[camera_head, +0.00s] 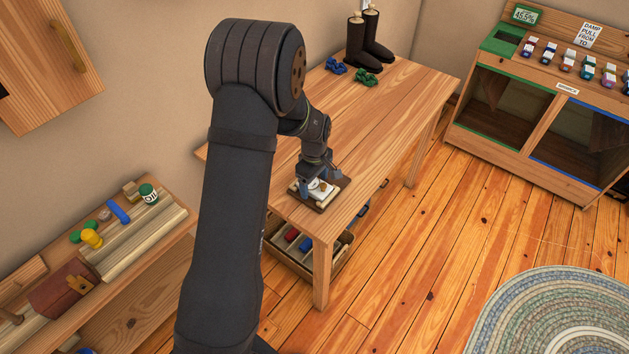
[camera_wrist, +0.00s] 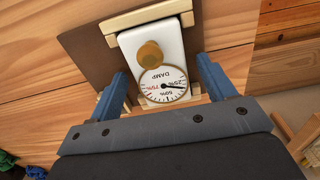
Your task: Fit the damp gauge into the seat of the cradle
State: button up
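The damp gauge (camera_wrist: 171,44) is a white plate with a round dial and a brass knob. It lies face up between the pale wooden rails of the cradle (camera_wrist: 148,15), on a dark brown base; I cannot tell whether it is fully down in the seat. The gauge also shows small in the head view (camera_head: 318,187), partly behind my gripper. My gripper (camera_wrist: 163,68) is over it, its blue fingers on either side of the dial end. A gap shows between each finger and the gauge, so the gripper is open.
The cradle is near the front end of a wooden table (camera_head: 390,110). Dark boots (camera_head: 367,38) and blue and green items (camera_head: 367,78) stand at its far end. A shelf (camera_head: 150,235) with small things is at the left. The table's middle is clear.

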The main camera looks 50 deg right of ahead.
aim_at(314, 185)
notch_tip(314, 185, up, 12)
jog(key=shift+r, duration=0.15)
dwell(0.5)
notch_tip(314, 185, down, 12)
jog(key=shift+f, duration=0.2)
notch_tip(314, 185, up, 3)
jog(key=shift+f, duration=0.1)
jog(key=shift+r, duration=0.5)
jog(key=shift+f, duration=0.15)
